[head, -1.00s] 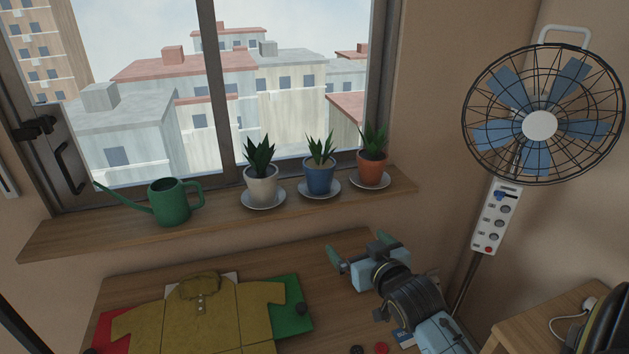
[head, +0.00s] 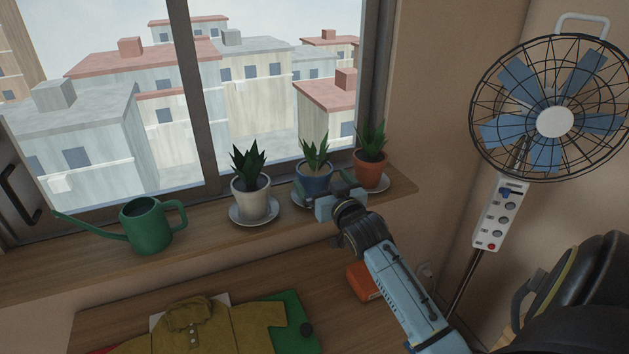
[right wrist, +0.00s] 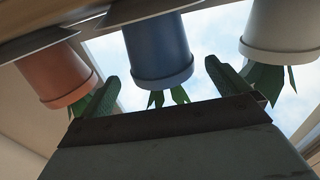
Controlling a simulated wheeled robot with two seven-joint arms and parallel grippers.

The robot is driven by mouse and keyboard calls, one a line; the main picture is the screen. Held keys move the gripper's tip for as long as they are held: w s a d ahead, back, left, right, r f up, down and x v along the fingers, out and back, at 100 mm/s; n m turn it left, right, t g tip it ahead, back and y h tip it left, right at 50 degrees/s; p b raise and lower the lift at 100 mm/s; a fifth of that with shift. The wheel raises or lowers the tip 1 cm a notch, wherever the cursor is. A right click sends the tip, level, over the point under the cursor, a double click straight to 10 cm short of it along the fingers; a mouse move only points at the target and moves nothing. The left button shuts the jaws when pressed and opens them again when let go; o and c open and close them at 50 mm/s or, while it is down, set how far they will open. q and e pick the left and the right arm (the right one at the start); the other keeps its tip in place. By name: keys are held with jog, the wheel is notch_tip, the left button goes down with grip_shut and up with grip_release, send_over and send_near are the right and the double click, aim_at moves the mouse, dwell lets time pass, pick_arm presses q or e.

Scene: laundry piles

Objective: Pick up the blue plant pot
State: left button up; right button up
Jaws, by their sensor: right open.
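The blue plant pot (head: 314,180) holds a spiky green plant and stands upright on a white saucer (head: 298,197) on the window sill. My right gripper (head: 335,194) is in front of it and covers its lower right part in the head view. In the right wrist view, where the scene appears upside down, the blue pot (right wrist: 158,45) lies between the two green finger pads, just ahead of them. The right gripper is open with nothing held. Whether a pad touches the pot cannot be told. My left gripper is not in view.
A white pot (head: 250,197) stands left of the blue pot and a terracotta pot (head: 370,168) close on its right. A green watering can (head: 147,226) is farther left on the sill. Below lies a folded mustard shirt (head: 195,325); a fan (head: 555,121) stands at right.

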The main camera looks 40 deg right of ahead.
aim_at(315, 167)
jog(key=shift+r+x, duration=0.25)
jog(key=shift+x, duration=1.95)
jog(key=shift+w, duration=0.4)
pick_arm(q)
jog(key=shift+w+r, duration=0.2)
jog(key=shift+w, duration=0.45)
pick_arm(e)
jog(key=c, duration=1.1)
